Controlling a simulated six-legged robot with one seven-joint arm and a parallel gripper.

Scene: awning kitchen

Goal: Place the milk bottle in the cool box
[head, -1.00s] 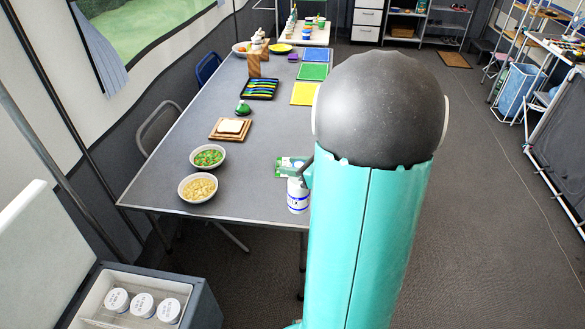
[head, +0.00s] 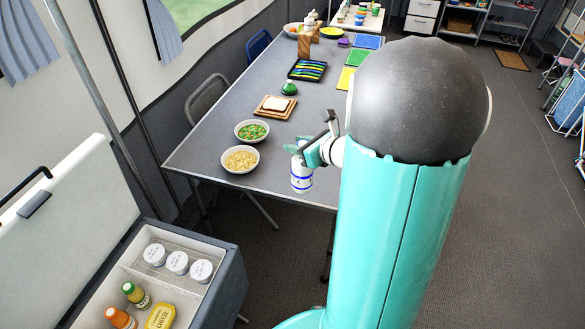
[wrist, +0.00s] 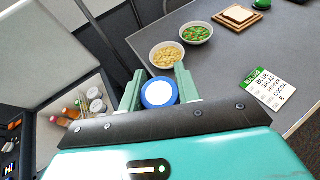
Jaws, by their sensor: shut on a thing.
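The milk bottle (head: 301,178) is white with blue bands and lettering. It hangs upright at the near edge of the grey table in the head view. My gripper (head: 304,152) is shut on it near its top. In the wrist view the bottle's blue-rimmed white cap (wrist: 159,93) sits between the two fingers of my gripper (wrist: 158,90). The cool box (head: 232,268) stands open at the lower left of the head view, its lid (head: 70,215) raised. It also shows at the left in the wrist view (wrist: 28,150). The bottle is apart from the box, to its upper right.
The cool box holds several white-lidded jars (head: 178,262), two bottles (head: 130,292) and a yellow cheese pack (head: 160,316). Bowls of pasta (head: 240,159) and salad (head: 251,131) stand near the table corner. A printed card (wrist: 264,88) lies on the table. Floor shows between table and box.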

